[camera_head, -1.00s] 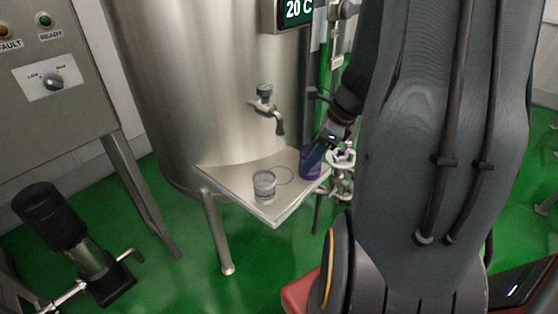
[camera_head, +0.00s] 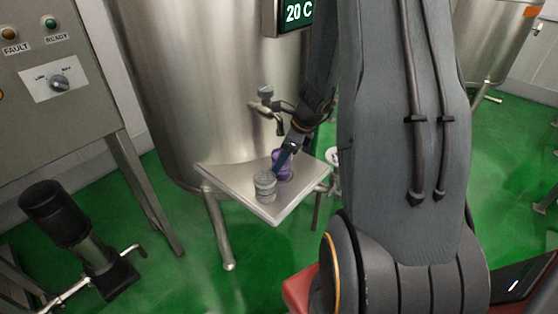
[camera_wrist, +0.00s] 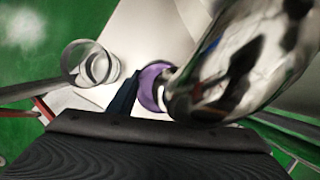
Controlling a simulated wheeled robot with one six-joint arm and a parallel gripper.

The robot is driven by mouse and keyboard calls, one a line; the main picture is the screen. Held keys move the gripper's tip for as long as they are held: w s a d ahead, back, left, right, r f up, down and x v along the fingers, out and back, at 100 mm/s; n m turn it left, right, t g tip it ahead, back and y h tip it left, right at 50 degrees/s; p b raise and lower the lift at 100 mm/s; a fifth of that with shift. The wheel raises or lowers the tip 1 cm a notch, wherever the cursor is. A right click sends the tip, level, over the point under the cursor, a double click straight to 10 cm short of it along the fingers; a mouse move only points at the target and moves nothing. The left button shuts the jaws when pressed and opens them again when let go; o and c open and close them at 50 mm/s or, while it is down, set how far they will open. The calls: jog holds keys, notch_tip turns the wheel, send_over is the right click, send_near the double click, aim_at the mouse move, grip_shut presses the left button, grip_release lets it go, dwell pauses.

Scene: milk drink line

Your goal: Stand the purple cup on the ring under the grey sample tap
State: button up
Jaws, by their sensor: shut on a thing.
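The purple cup (camera_head: 284,170) is at the middle of the steel tray, below the grey sample tap (camera_head: 266,104). My gripper (camera_head: 280,163) is shut on it, reaching in from the upper right. The purple cup also shows in the wrist view (camera_wrist: 149,88), partly hidden by a dark finger and a large shiny metal piece, likely the tap. The ring on the tray is not visible, as the cup and gripper cover that spot. I cannot tell whether the cup's base touches the tray.
A clear glass (camera_head: 265,187) stands on the tray (camera_head: 230,178), close to the left of the cup; it also shows in the wrist view (camera_wrist: 90,64). The steel tank (camera_head: 190,90) rises behind. The tray's right part is clear.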

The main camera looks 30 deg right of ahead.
jog(key=shift+w+a+f, duration=0.1)
jog(key=shift+w+f, duration=0.1)
jog(key=shift+f, duration=0.05)
jog(key=shift+f, duration=0.2)
jog(key=o, duration=1)
jog(key=shift+r, duration=0.1)
jog(key=shift+r, duration=0.25)
jog(key=v, duration=1.1)
jog(key=shift+s+r, duration=0.2)
jog(key=shift+r, duration=0.05)
